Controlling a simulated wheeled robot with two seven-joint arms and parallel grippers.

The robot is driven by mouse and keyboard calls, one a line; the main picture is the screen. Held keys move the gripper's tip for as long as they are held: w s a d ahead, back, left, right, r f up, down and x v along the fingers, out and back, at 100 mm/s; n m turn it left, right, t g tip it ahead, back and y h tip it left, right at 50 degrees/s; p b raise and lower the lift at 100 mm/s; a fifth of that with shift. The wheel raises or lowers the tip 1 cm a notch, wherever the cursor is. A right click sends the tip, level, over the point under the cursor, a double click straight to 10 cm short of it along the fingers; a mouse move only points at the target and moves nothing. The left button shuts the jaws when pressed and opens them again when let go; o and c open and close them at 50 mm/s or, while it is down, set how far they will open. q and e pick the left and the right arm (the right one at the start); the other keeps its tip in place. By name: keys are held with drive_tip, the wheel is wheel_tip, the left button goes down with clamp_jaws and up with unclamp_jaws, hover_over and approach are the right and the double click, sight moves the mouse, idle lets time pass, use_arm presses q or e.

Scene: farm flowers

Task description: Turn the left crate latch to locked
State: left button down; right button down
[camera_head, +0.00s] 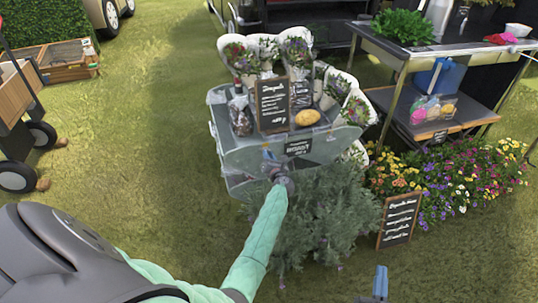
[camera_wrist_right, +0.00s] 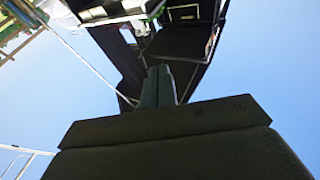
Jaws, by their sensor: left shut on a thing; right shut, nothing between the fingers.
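A grey crate stand (camera_head: 235,160) with two tiers stands in the middle of the head view. My left gripper (camera_head: 270,159) is at its front face, left of a small black sign. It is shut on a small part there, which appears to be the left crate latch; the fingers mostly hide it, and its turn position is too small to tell. My right gripper (camera_head: 377,282) is low in the head view, apart from the crate. In the right wrist view its fingers (camera_wrist_right: 157,86) are together with nothing between them.
A chalkboard sign (camera_head: 272,105), a bottle (camera_head: 240,115) and a yellow oval item (camera_head: 307,117) stand on top. Bushy greenery (camera_head: 330,215) grows below, beside my left forearm. Another chalkboard (camera_head: 399,219) and flowers (camera_head: 450,180) are right.

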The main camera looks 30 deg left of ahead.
drive_tip(key=s+f+g+h+p, duration=0.15)
drive_tip(key=f+g, duration=0.25)
drive_tip(key=f, duration=0.6)
drive_tip(key=s+f+g, duration=0.3)
drive_tip(key=f, duration=0.6)
drive_tip(key=s+d+f+g+h+p, duration=0.15)
drive_tip(key=s+f+g, duration=0.45)
drive_tip(key=s+f, duration=0.7)
use_arm(q)
drive_tip(key=shift+w+m+p, duration=0.2)
drive_tip(key=shift+m+p, duration=2.55)
drive_tip(key=shift+m, duration=3.05)
use_arm(e)
drive_tip(key=shift+w+a+r, duration=0.1)
drive_tip(key=shift+w+r, duration=0.2)
drive_tip(key=shift+r, duration=0.35)
drive_tip(key=shift+w+a+r, duration=0.1)
drive_tip(key=shift+w+r, duration=0.25)
drive_tip(key=shift+r, duration=0.25)
drive_tip(key=shift+w+a+r, duration=0.1)
drive_tip(key=shift+w+r, duration=0.2)
drive_tip(key=shift+r, duration=0.35)
drive_tip(key=shift+d, duration=0.1)
drive_tip(key=shift+w+r, duration=0.1)
use_arm(q)
drive_tip(key=c, duration=1.3)
unclamp_jaws()
drive_tip(key=shift+d+f, duration=0.1)
use_arm(e)
drive_tip(key=shift+w, duration=0.1)
